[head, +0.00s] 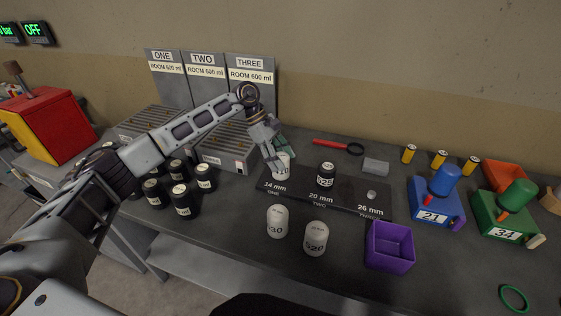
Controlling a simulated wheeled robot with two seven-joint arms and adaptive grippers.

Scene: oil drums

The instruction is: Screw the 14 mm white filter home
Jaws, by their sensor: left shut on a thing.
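The white filter (282,171) stands upright at the 14 mm place, labelled ONE, at the left end of the dark mount plate (345,194). My left gripper (277,155) reaches down from above and is shut on this white filter. Whether the filter is seated on its thread is hidden. The 26 mm place holds only a small grey stub (371,195). My right gripper is not in view.
Two white filters, one marked 30 (277,221) and one marked 520 (316,239), stand in front of the plate. A purple bin (389,247) is to their right. Several black filters (185,199) stand at left. A red-handled tool (338,146) lies behind.

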